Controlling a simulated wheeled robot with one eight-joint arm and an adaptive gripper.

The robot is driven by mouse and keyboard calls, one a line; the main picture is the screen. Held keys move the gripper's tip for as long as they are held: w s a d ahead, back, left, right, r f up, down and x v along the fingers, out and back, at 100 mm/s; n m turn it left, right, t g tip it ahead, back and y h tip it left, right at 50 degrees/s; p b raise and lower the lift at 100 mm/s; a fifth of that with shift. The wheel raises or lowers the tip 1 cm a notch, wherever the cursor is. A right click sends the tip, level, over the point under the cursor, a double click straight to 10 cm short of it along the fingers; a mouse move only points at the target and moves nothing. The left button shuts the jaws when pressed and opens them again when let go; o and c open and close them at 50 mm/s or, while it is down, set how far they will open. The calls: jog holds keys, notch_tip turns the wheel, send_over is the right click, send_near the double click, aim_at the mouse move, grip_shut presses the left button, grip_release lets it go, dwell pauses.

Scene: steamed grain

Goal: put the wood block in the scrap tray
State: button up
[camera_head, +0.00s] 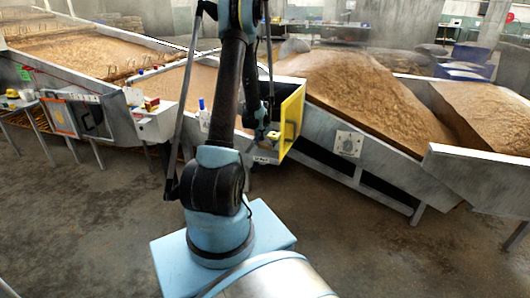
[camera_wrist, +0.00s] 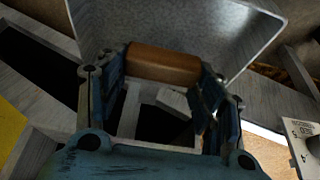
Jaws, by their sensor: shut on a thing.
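In the wrist view, my gripper (camera_wrist: 165,72) is shut on the wood block (camera_wrist: 165,62), a brown piece with rounded edges held crosswise between the fingertips. Beyond the block is a grey metal surface with raised rims (camera_wrist: 245,45), perhaps the tray; I cannot tell whether the block touches it. In the head view, my gripper (camera_head: 270,135) is small, beside a yellow panel (camera_head: 291,120). A grey tray-like holder with a small white label (camera_head: 262,160) shows just below it; the label is too small to read surely. My arm hides part of this area.
Long metal troughs of brown grain (camera_head: 365,90) run behind my gripper. At left, a ledge holds small items near a white box (camera_head: 153,120). A white plate with a dark mark (camera_head: 349,143) is on the trough's front. The floor in front (camera_head: 350,230) is clear.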

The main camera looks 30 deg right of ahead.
aim_at(266, 155)
jog(key=shift+f, duration=2.1)
jog(key=shift+f, duration=0.1)
jog(key=o, duration=0.9)
